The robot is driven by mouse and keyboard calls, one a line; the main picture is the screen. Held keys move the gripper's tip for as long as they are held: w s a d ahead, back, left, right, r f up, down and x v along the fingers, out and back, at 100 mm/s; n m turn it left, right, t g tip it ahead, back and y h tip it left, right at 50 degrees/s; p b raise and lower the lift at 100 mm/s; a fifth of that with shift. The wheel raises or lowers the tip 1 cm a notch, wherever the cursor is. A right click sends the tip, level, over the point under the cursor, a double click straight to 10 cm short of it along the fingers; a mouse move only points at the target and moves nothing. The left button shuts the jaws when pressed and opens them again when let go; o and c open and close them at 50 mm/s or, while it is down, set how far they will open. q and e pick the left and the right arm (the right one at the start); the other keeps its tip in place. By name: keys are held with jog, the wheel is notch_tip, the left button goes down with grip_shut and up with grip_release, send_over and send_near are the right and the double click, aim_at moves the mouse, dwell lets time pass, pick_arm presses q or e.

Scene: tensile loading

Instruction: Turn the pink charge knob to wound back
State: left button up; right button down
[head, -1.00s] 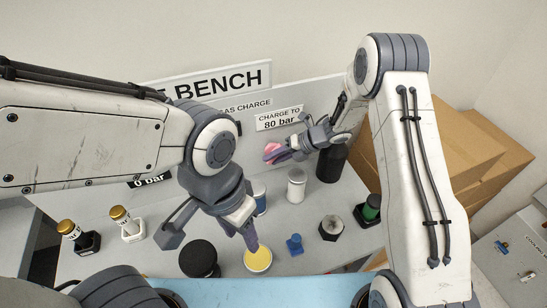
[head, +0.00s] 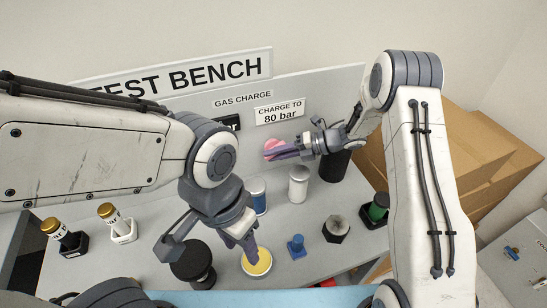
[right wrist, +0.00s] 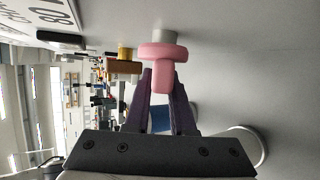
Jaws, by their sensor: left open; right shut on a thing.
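In the right wrist view the knob (right wrist: 163,53) has a round rim and a tab pointing down the picture. My right gripper (head: 268,155) is at the knob. Its fingertips (right wrist: 163,80) are shut on the knob's tab, one on each side. In the head view the fingers partly cover the knob. My left gripper (head: 248,252) is open and points down in front of the yellow-topped round piece (head: 258,265).
A black-topped round piece (head: 192,262), a blue piece (head: 296,247), a dark hex piece (head: 336,229) and a white cylinder (head: 299,183) stand on the bench. Gold-capped pieces (head: 108,211) are at left. Cardboard boxes (head: 497,150) stand at right. A dark cylinder (head: 333,165) stands under my right gripper.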

jog(key=c, duration=0.8)
grip_release()
jog(key=shift+o, duration=0.2)
jog(key=b+v, duration=0.3)
jog(key=v, duration=0.7)
jog(key=shift+d+r, duration=0.15)
jog(key=shift+d, duration=0.1)
